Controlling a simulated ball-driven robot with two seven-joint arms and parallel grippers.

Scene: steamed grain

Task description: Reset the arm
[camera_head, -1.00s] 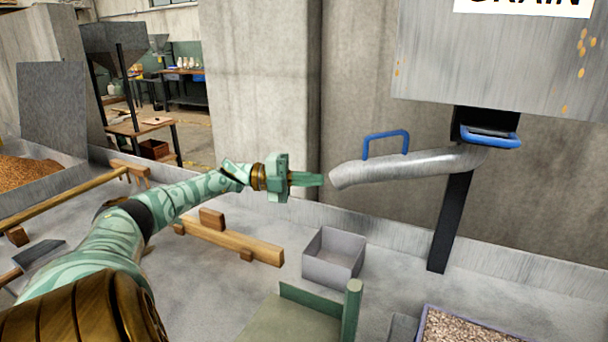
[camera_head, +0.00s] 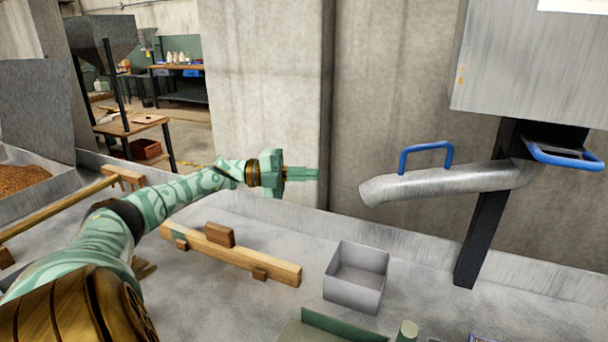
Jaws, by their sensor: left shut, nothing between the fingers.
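My left arm reaches in from the left, with its left gripper (camera_head: 303,174) shut and empty. It hovers in the air in front of the concrete wall. Its tips point right, toward the metal spout (camera_head: 440,184), with a clear gap between them. The spout has a blue handle (camera_head: 426,151) on top. My right gripper is not in view.
An empty grey box (camera_head: 357,277) stands below the spout. A wooden beam (camera_head: 237,254) with a block on it lies left of the box. A black post (camera_head: 483,225) supports the spout's hopper (camera_head: 529,72). A grain bin (camera_head: 27,182) is at the far left.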

